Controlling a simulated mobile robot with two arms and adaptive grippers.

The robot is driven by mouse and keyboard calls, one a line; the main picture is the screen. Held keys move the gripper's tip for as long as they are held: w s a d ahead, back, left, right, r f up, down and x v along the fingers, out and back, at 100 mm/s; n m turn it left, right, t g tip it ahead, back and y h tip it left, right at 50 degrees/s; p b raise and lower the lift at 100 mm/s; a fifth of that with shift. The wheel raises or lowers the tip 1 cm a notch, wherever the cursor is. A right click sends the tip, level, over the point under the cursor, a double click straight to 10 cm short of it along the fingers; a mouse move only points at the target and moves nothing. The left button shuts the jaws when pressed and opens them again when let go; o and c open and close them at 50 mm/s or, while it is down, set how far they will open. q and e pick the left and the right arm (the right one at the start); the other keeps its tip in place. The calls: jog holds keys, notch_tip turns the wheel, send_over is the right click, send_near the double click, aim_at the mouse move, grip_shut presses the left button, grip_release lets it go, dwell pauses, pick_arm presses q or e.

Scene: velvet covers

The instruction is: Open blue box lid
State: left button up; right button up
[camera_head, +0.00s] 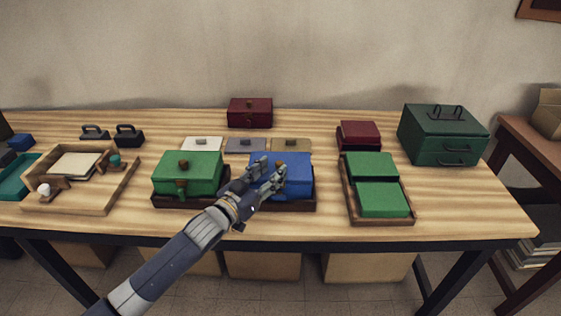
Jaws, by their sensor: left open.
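The blue box (296,165) stands in a dark wooden tray (300,205) near the middle of the table, with its lid looking closed. A small brown knob (281,164) shows at the top left of the lid. My left gripper (272,172) is open in front of the box's left side, its fingers near the knob and hiding part of the box's front. I cannot tell whether the fingers touch the box. My right gripper does not show.
A green box (188,170) stands close on the left. Three flat plates (246,146) lie behind. A dark red box (250,112) stands at the back. A tray with green blocks (384,198) is on the right. The front table strip is clear.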

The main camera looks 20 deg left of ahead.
aim_at(277, 165)
pick_arm(q)
jog(key=x, duration=0.3)
jog(key=shift+w+d, duration=0.1)
jog(key=shift+w, duration=0.25)
jog(key=shift+w+d, duration=0.2)
jog(key=shift+w, duration=0.4)
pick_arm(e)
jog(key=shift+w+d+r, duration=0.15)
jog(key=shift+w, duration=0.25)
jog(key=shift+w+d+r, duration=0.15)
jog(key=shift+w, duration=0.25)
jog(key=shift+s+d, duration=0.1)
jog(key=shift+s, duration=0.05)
pick_arm(q)
grip_shut()
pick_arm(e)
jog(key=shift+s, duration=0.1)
